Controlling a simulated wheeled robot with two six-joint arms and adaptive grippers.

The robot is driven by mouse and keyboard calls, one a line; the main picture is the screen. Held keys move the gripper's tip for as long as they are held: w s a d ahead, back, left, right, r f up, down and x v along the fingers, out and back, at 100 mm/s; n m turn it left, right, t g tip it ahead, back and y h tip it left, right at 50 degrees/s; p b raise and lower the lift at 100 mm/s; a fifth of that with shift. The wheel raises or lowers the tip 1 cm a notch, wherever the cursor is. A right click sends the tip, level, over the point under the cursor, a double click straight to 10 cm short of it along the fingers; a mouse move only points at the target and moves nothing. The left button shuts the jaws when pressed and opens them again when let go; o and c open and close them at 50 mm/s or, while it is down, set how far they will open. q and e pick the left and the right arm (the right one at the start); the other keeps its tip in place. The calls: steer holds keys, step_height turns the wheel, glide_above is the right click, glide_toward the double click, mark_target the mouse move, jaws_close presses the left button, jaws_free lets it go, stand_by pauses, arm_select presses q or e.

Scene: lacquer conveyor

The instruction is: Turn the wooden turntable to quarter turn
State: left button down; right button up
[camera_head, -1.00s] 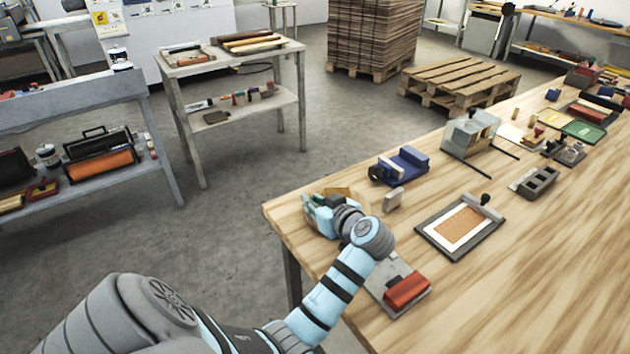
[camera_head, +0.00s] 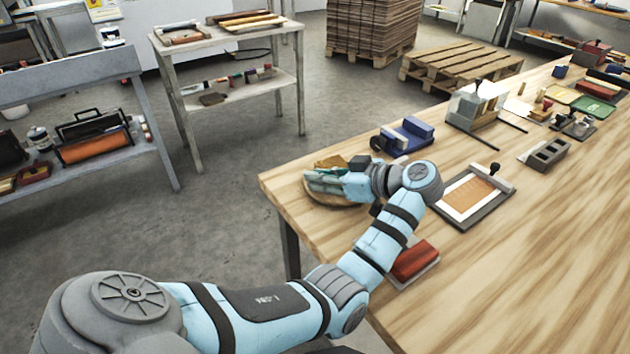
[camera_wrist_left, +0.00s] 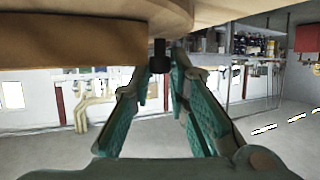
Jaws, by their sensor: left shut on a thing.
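The wooden turntable (camera_head: 338,203) is a round disc near the left end of the workbench, largely covered by my left gripper (camera_head: 318,182). Its round rim fills the top of the left wrist view (camera_wrist_left: 140,10). A short dark peg (camera_wrist_left: 158,56) shows below that rim, between the teal fingertips of my left gripper (camera_wrist_left: 158,78). The fingers are closed in on the peg; exact contact is hard to see. A yellow-brown piece (camera_head: 332,161) shows just behind the gripper in the head view. My right gripper is out of view.
A blue device (camera_head: 403,137) stands behind my left wrist. A framed board (camera_head: 470,196) lies right of it, and a red block (camera_head: 414,262) lies by my forearm. A grey block with holes (camera_head: 545,153) is farther right. The near right bench top is clear.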

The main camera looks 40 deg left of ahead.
arm_select(q)
steer(key=shift+d+n+g+b, duration=0.15)
steer(key=shift+n+g+b, duration=0.15)
steer(key=shift+b, duration=0.05)
stand_by(0.4)
steer(key=c, duration=1.8)
jaws_free()
steer(key=shift+d, duration=0.1)
steer(key=v, duration=0.7)
steer(key=shift+w+d+r, duration=0.2)
steer(key=shift+a, duration=0.1)
